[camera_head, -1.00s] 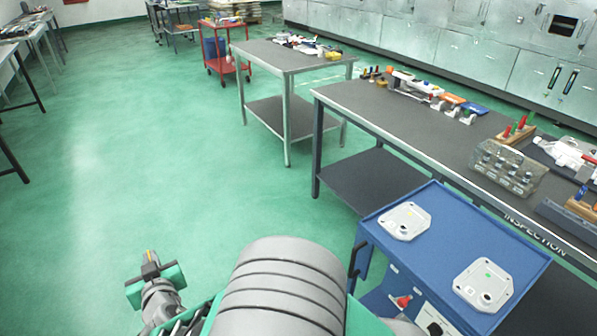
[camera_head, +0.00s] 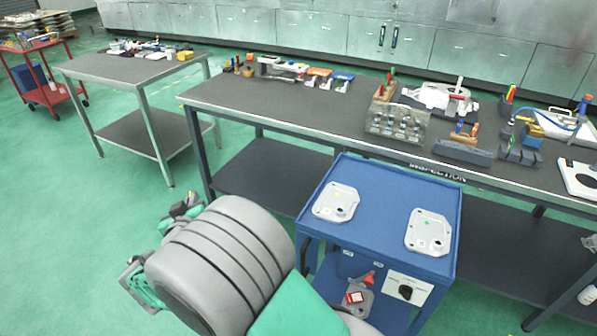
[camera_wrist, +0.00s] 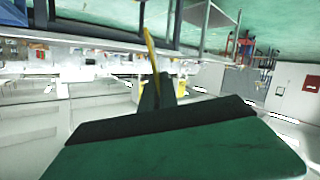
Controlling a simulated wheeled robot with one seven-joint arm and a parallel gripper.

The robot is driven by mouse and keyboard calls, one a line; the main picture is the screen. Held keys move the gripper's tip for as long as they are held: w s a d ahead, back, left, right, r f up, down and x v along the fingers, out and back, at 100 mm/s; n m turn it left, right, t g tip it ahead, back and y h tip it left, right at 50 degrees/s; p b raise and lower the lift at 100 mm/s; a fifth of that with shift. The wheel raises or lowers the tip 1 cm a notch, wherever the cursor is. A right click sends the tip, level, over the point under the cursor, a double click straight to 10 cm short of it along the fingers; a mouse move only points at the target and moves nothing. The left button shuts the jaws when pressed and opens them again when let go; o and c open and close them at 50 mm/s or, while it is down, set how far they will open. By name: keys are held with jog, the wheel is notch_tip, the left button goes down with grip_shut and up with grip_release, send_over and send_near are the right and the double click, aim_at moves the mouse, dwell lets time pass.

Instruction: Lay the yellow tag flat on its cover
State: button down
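The yellow tag (camera_wrist: 150,52) shows as a thin strip, nearly edge-on, standing out from my gripper (camera_wrist: 157,92) in the wrist view. My gripper appears shut on it.
The blue trolley (camera_head: 381,212) stands before the long inspection bench (camera_head: 290,112), which carries a clear block of parts (camera_head: 397,124) and several tools. A smaller table (camera_head: 130,68) and a red cart (camera_head: 48,95) are left. The trolley top between the covers is clear.

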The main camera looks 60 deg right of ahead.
jog(key=s+d+f+m+g+h+b, duration=0.1)
jog(key=s+d+g+h+b, duration=0.3)
jog(key=d, duration=0.7)
jog(key=s+d+m+g+p, duration=0.1)
jog(key=s+d+g, duration=0.3)
jog(key=d, duration=0.8)
jog(key=s+d+f+m+g+h+b, duration=0.15)
jog(key=s+d+g, duration=0.25)
jog(key=s+d, duration=1.05)
jog(key=shift+a+f+b, duration=0.2)
jog(key=shift+f+b, duration=0.55)
jog(key=shift+f, duration=0.2)
jog(key=shift+a+f+b, duration=0.15)
jog(key=shift+f+b, duration=0.6)
jog(key=shift+f, duration=0.15)
jog(key=shift+a+f+b, duration=0.2)
jog(key=shift+f+b, duration=0.55)
jog(key=shift+f, duration=0.2)
jog(key=c, duration=1.6)
grip_release()
jog(key=shift+o, duration=0.2)
